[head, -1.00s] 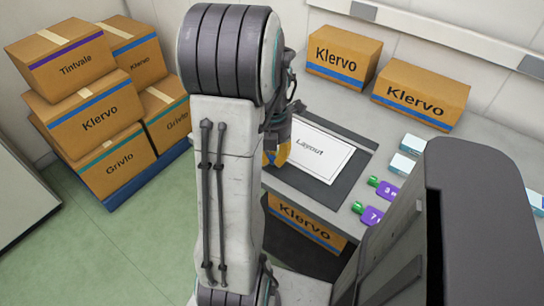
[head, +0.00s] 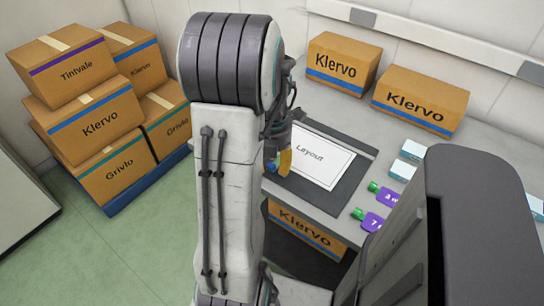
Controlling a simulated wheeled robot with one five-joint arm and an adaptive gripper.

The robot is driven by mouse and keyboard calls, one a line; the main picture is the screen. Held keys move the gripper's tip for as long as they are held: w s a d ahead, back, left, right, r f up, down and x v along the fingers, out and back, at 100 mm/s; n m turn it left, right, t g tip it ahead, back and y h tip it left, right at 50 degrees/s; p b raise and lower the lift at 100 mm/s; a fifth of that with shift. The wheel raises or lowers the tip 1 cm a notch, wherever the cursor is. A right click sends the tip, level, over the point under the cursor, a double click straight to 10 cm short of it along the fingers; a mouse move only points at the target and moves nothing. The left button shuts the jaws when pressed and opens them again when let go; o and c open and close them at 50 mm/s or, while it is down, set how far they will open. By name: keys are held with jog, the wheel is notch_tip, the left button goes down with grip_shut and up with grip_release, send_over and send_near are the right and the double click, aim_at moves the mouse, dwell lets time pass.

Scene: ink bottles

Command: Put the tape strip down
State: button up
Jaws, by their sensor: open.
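My gripper (head: 279,162), with yellow and blue parts, shows in the head view just right of my arm. It is open, at the left edge of the dark mat (head: 345,189), beside the white sheet marked "Layout" (head: 316,158). My arm hides part of the gripper and the table behind it. I cannot make out a tape strip; the gripper is too small and partly covered to tell whether one lies at its fingers.
Purple bottles with green caps (head: 372,220) lie at the mat's right, near small pale-blue boxes (head: 403,169). Klervo cartons (head: 342,62) stand at the table's back. Stacked cartons (head: 97,115) stand on the left floor. Another carton (head: 305,232) is under the table.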

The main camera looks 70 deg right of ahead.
notch_tip(320, 180, up, 12)
jog(key=p, duration=0.2)
jog(key=shift+r, duration=0.15)
jog(key=w+a+m+t+h, duration=0.1)
jog(key=w+a+m, duration=0.5)
jog(key=w+a, duration=0.85)
jog(key=s+a+f+m+t+y, duration=0.1)
jog(key=a+m, duration=0.7)
jog(key=a, duration=1)
jog(key=shift+s+f+m+t, duration=0.2)
jog(key=shift+f+m+t, duration=0.1)
jog(key=shift+t, duration=0.3)
jog(key=shift+r, duration=0.1)
notch_tip(320, 180, up, 7)
jog(key=p, duration=0.6)
jog(key=shift+f, duration=0.2)
